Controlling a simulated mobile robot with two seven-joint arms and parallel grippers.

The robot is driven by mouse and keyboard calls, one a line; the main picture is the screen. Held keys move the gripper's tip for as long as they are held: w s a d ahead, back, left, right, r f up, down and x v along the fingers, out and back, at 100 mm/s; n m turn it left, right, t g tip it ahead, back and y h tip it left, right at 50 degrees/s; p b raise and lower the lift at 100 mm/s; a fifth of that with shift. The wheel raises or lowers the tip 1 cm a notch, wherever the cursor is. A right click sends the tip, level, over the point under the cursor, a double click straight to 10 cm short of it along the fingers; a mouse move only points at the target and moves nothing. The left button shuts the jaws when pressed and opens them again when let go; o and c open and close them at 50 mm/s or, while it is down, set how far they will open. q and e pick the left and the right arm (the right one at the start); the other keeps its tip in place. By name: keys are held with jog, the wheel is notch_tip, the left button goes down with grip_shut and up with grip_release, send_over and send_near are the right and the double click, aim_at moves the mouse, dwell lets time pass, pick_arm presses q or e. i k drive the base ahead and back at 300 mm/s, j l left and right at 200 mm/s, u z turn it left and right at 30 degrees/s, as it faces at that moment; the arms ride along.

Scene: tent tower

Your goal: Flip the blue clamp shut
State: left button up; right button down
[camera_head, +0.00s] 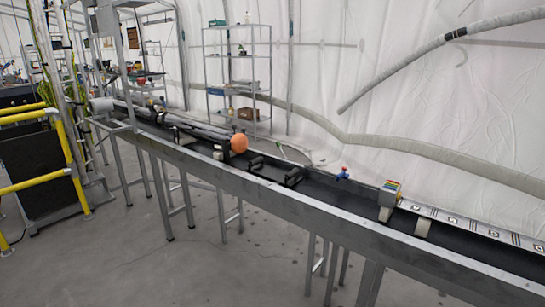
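A small blue item (343,174) with a bit of red on top stands at the far edge of the long rail-like table, right of the middle of the head view. It is the only blue clamp-like thing on the table. It is too small to tell whether it is open or shut. Neither of my grippers is in view.
The long metal table (300,205) runs from far left to near right. On it are an orange ball (239,143), black handle-like pieces (292,178) and a block with a rainbow-coloured top (390,187). A yellow railing (72,160) stands at the left. The floor in front is clear.

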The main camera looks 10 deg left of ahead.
aim_at(164, 114)
jog(key=i+j+u, duration=0.2)
jog(key=i+u, duration=0.75)
jog(key=i+j+u, duration=0.1)
jog(key=i, duration=0.45)
jog(key=j, duration=0.1)
